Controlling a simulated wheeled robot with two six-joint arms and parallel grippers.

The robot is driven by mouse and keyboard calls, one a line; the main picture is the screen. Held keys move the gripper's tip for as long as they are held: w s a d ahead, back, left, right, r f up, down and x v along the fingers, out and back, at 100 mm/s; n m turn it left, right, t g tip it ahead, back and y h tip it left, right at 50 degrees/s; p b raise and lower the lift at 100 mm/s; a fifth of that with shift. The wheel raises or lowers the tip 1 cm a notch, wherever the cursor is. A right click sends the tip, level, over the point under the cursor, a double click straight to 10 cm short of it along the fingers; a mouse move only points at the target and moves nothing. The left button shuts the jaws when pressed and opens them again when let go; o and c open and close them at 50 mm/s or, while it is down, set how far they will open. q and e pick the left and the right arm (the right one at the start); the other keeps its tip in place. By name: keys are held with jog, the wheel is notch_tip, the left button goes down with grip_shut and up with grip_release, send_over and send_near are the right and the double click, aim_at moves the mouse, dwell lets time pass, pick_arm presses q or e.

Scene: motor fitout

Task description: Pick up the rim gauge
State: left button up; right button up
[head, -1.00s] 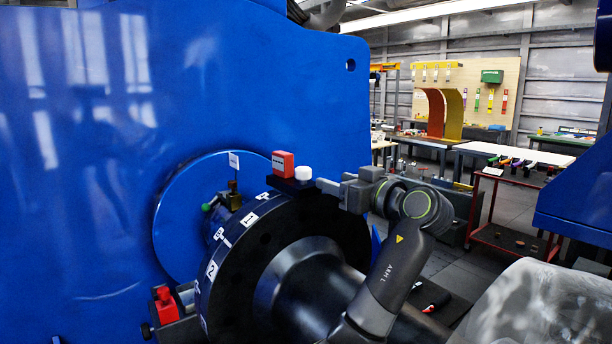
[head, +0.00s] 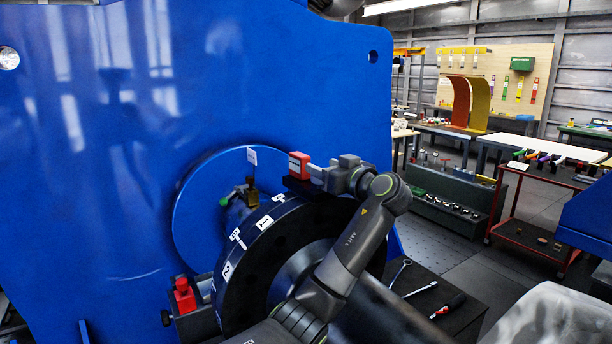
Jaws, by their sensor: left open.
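A small red block (head: 299,165) sits on a dark base (head: 296,184) on top of the large black flanged wheel (head: 250,265); I take this to be the rim gauge, though I cannot be sure. Its white knob is now hidden at my gripper's fingers. My left gripper (head: 317,174) comes in from the right at the gauge's right side. It is open, its fingertips close beside the red block; contact cannot be told. My right gripper is not in view.
A second red device (head: 184,295) stands at the wheel's lower left. A brass fitting with a green knob (head: 224,202) is by the blue disc (head: 192,215). Tools lie on a dark surface (head: 455,322) at lower right. A red cart (head: 535,205) stands farther right.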

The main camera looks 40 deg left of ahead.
aim_at(307, 160)
pick_arm(q)
jog(key=shift+a+r+p, duration=0.1)
jog(key=shift+a+p, duration=0.4)
jog(key=shift+a, duration=0.1)
jog(key=p+x, duration=0.2)
jog(key=x, duration=0.1)
jog(key=shift+s+a, duration=0.15)
jog(key=shift+a+f, duration=0.25)
jog(key=shift+a, duration=0.25)
jog(key=shift+d, duration=0.15)
jog(key=shift+c, duration=0.7)
grip_shut()
jog(key=shift+r, duration=0.2)
jog(key=shift+w, duration=0.25)
